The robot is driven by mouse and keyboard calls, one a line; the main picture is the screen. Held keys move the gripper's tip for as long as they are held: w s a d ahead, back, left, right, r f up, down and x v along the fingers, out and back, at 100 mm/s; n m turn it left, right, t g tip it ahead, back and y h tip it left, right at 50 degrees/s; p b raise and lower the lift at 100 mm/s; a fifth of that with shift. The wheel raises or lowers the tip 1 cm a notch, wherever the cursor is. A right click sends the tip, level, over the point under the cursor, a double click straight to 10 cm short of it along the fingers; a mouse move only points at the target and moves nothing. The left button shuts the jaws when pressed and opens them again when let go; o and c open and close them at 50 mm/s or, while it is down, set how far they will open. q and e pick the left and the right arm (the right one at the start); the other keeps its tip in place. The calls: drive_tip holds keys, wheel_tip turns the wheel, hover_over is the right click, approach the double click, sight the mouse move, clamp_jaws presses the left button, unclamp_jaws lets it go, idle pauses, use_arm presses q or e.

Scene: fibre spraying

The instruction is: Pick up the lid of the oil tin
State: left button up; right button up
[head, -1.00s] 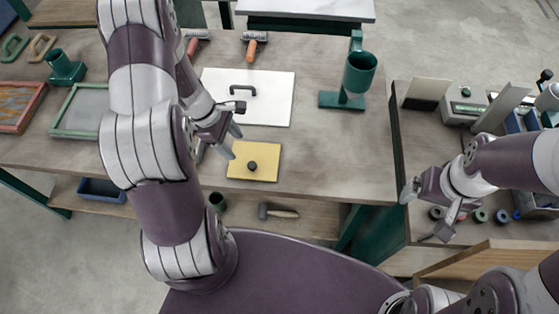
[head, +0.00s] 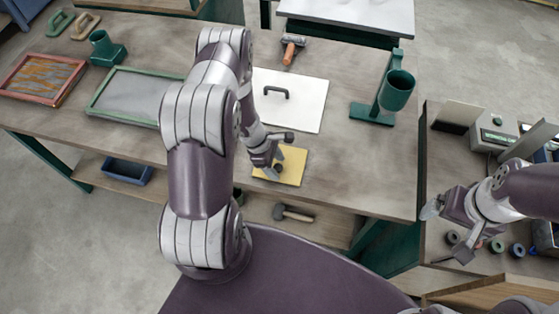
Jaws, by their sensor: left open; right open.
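A flat yellow square plate with a dark knob (head: 294,172) lies near the front edge of the table; it looks like the tin's lid, though no tin body shows. My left gripper (head: 277,166) is open over its left part, right at the knob. The gripper partly covers the knob, and I cannot tell whether the fingers touch it. My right gripper (head: 446,232) is open and empty at the right, above the side bench.
A white panel with a black handle (head: 307,101) lies just behind the yellow plate. A green funnel stand (head: 396,90) is to the right, a green-framed screen (head: 133,97) to the left. A hammer (head: 293,213) lies on the lower shelf. Table right of the plate is clear.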

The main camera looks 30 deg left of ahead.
use_arm(q)
drive_tip(key=shift+d, duration=0.2)
drive_tip(key=c, duration=0.3)
drive_tip(key=shift+a, duration=0.1)
clamp_jaws()
drive_tip(key=shift+r, duration=0.15)
